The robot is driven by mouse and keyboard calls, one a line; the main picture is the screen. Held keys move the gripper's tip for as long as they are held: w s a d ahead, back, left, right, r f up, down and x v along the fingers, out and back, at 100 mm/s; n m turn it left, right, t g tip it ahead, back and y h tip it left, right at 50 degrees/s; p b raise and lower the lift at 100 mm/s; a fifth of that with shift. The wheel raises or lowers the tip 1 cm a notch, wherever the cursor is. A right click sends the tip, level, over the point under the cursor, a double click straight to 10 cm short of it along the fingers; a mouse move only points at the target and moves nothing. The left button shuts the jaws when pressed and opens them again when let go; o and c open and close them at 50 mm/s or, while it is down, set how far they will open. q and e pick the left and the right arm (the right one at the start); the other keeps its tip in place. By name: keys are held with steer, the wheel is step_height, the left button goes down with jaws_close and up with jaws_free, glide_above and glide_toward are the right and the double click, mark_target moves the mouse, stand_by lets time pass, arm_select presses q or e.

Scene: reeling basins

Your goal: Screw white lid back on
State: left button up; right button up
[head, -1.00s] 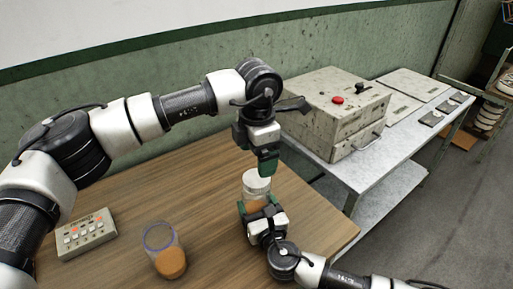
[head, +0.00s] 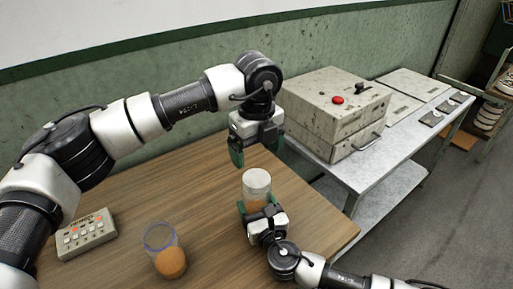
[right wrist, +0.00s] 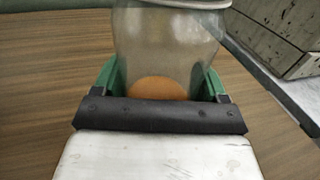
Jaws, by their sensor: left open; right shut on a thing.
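A clear jar (head: 256,203) with an orange-brown thing in it stands near the right front part of the wooden table. The white lid (head: 257,177) sits on top of its mouth; whether it is screwed tight cannot be told. My right gripper (head: 258,210) is shut on the jar's lower body from the front. In the right wrist view the green fingers are on both sides of the jar (right wrist: 165,50), and a pale rim shows at the top edge. My left gripper (head: 257,152) is open and empty just above the lid, fingers pointing down, apart from it.
A second clear container (head: 160,238) with an orange-brown ball stands at the table's front left. A button panel (head: 86,234) lies at the left. A grey box with a red button (head: 336,112) stands on a metal bench (head: 372,178) at the right.

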mark_target(256, 177)
stand_by(0.4)
arm_select(q)
steer(key=shift+f, duration=4)
